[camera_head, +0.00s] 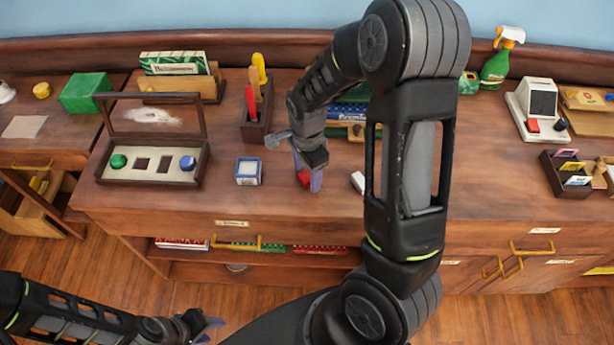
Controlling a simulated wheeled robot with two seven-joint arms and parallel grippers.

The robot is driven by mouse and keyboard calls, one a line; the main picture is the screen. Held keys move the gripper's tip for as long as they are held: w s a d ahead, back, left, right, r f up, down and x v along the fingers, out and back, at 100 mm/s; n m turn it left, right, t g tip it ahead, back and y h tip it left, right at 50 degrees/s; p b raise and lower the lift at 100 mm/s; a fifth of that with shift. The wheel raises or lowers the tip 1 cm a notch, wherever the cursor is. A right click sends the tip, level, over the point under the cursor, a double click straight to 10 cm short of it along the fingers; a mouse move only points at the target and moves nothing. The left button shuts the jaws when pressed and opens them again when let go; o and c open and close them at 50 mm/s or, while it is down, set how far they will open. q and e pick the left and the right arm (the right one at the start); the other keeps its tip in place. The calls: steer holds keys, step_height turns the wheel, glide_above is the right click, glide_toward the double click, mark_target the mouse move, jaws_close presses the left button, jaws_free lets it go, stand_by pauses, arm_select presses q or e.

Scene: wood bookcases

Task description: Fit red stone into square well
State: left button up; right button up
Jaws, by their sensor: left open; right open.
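A small red stone (304,178) is on the wood desk, right at the fingertips of my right gripper (309,176). That gripper points down and is open. A finger partly covers the stone, so I cannot tell whether they touch. An open display case (146,182) with a raised lid stands at the desk's left. My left gripper (208,326) is open and empty, low in front of the desk.
A small blue-and-white box (248,171) sits between the case and my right gripper. A dark holder (256,121) with red and yellow handles stands behind. A white block (358,181) lies beside my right arm. Bare desk shows around the small box.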

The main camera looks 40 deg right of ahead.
stand_by(0.5)
jaws_close()
stand_by(0.5)
